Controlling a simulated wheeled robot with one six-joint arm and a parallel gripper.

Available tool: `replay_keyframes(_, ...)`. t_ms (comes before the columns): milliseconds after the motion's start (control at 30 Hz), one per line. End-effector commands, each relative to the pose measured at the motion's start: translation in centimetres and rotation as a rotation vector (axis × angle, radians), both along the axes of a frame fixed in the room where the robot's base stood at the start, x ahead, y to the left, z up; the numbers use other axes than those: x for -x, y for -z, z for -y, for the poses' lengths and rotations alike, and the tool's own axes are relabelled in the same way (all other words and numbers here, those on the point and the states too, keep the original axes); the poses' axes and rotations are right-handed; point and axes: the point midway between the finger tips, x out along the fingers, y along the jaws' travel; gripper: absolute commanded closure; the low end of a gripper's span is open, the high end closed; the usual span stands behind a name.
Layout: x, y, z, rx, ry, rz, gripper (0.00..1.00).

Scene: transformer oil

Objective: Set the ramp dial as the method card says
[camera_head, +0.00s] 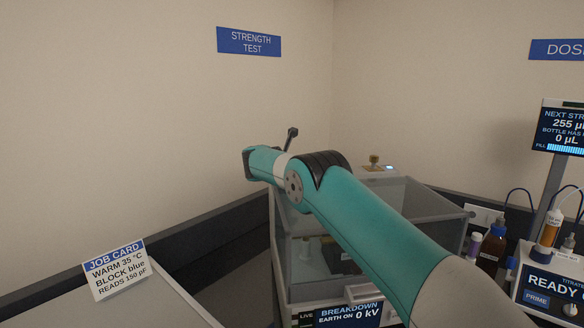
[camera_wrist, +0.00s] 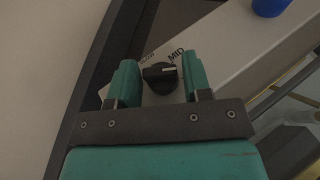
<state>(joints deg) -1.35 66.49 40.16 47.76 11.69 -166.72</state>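The ramp dial (camera_wrist: 159,78) is a black knob with a pale pointer line in the wrist view. The line points to the right. The label MID is printed just above and right of it, and another small label, hard to read, is above and left. My gripper (camera_wrist: 160,70) is open, with one teal finger on each side of the dial and a gap to the right finger; contact on the left is unclear. In the head view my arm hides the fingers and dial. No method card is legible; a job card (camera_head: 117,270) reads WARM 35 °C, BLOCK blue, READS 150 pF.
The clear-lidded tester (camera_head: 425,207) stands under my arm; its display (camera_head: 348,314) reads BREAKDOWN, EARTH ON, 0 kV. Bottles (camera_head: 491,248) and a dosing unit (camera_head: 550,285) stand at right. A blue round object (camera_wrist: 270,6) is at the wrist view's top edge.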

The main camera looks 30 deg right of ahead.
Motion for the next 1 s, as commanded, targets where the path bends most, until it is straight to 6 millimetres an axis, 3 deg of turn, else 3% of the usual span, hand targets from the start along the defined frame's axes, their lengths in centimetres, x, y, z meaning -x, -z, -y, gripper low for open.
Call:
replay_keyframes(33,0.0,-0.02,-0.02,0.0,0.0,0.0,0.67)
replay_keyframes(133,0.0,-0.02,-0.02,0.0,0.0,0.0,0.88)
replay_keyframes(567,0.12,0.02,0.05,0.0,-0.057,0.0,0.88)
replay_keyframes(1000,0.26,-0.15,0.27,-0.001,-0.275,0.001,0.88)
